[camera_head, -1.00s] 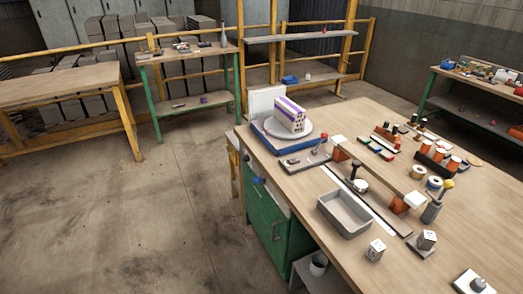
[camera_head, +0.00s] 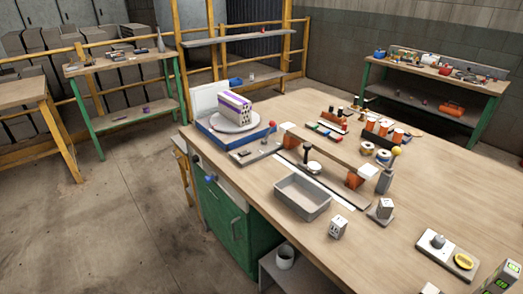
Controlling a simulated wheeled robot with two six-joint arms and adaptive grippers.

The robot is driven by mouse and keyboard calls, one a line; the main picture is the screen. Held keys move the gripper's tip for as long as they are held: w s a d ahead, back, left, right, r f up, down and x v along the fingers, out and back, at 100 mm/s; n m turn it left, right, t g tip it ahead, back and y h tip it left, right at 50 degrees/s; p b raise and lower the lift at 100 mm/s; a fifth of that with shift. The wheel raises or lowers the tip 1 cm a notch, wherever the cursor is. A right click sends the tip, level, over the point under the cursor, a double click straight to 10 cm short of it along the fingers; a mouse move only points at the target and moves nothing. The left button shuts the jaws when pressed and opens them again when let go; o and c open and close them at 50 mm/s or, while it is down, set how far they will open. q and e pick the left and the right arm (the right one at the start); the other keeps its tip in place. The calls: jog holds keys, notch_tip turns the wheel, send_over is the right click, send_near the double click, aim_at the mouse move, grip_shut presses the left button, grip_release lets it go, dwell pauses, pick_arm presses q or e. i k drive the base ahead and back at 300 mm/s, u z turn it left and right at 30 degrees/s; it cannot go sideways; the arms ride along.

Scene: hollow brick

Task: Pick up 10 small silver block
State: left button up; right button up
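A small silver-grey block with dark markings (camera_head: 338,227) stands on the wooden workbench, just right of the grey tray. A second small silver-grey block (camera_head: 385,208) sits on a dark flat base further right. Which of them the task means, I cannot tell from any readable label. A larger hollow brick, white with a purple stripe (camera_head: 235,106), rests on a round grey plate on a blue-sided scale. Neither of my grippers shows in this view.
An empty grey tray (camera_head: 301,197) sits near the front edge of the workbench (camera_head: 430,180). A measuring stand with orange parts (camera_head: 355,179) lies behind it. Spools, weights and a white device (camera_head: 447,250) occupy the bench. Open floor lies to the left.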

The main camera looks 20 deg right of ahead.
aim_at(385, 208)
jog(key=z, duration=1.2)
